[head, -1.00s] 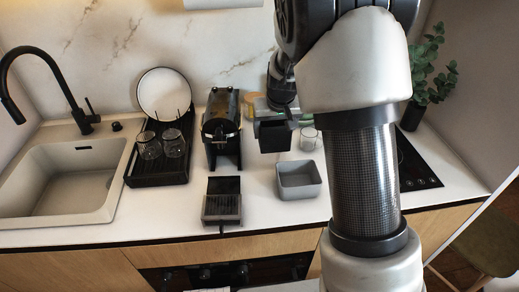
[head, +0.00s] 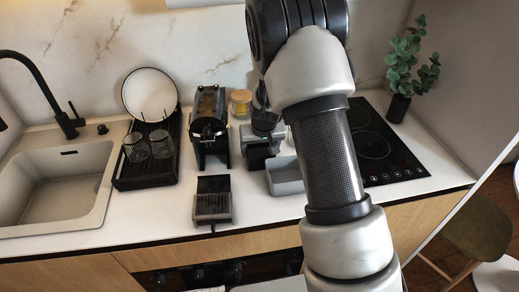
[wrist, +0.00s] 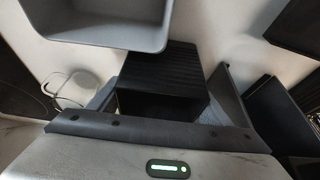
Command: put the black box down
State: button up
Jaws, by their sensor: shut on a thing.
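My gripper (wrist: 160,100) is shut on the black box (wrist: 165,72), with one grey finger on each side of it in the wrist view. In the head view the box (head: 257,157) is low over the counter, between the black coffee machine (head: 209,125) and the grey bin (head: 285,182). My gripper (head: 264,138) is above it and partly hidden by my arm. I cannot tell whether the box touches the counter (head: 262,215).
The grey bin's rim is close to the box in the wrist view (wrist: 100,43). A black drip tray (head: 213,207) stands in front of the coffee machine. The rack (head: 150,178) and hob (head: 400,165) are farther off.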

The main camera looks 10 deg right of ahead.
jog(key=shift+f, duration=0.15)
jog(key=o, duration=1)
jog(key=shift+o, duration=0.2)
jog(key=shift+r, duration=0.45)
jog(key=s+f+v, duration=0.1)
jog(key=s+v, duration=0.1)
jog(key=v, duration=1.8)
jog(key=s+r, duration=0.4)
jog(key=s, duration=0.7)
jog(key=s+d+r+t, duration=0.1)
jog(key=s+r, duration=0.4)
jog(key=s, duration=0.7)
jog(key=shift+r, duration=0.3)
